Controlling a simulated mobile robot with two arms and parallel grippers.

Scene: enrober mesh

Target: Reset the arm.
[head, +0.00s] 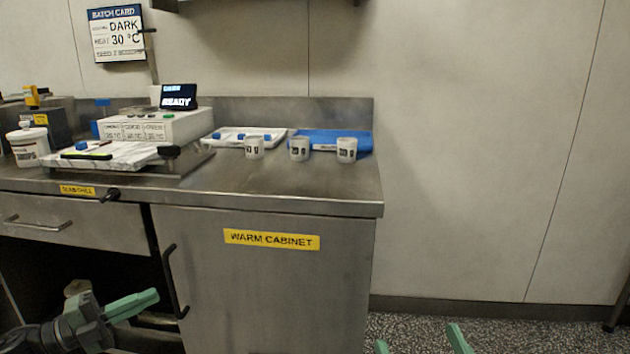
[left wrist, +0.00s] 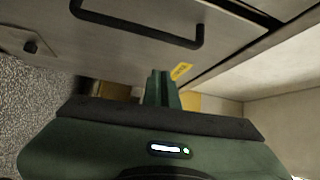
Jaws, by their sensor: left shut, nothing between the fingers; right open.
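My left gripper (head: 132,305) is at the lower left of the head view, in front of the open bay left of the warm cabinet. Its green fingers are together with nothing between them. In the left wrist view the left gripper (left wrist: 163,90) points toward the cabinet front, near a dark bar handle (left wrist: 140,28). My right gripper (head: 420,346) shows only as two green fingertips at the bottom edge of the head view. They are apart and empty, over the speckled floor. The rest of the right arm is out of frame.
The steel counter (head: 290,190) holds a control box (head: 155,126) with a READY screen (head: 178,97), a white tub (head: 28,146), three cups, a white tray and a blue tray (head: 330,138). The warm cabinet (head: 270,285) is shut. Floor at right is clear.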

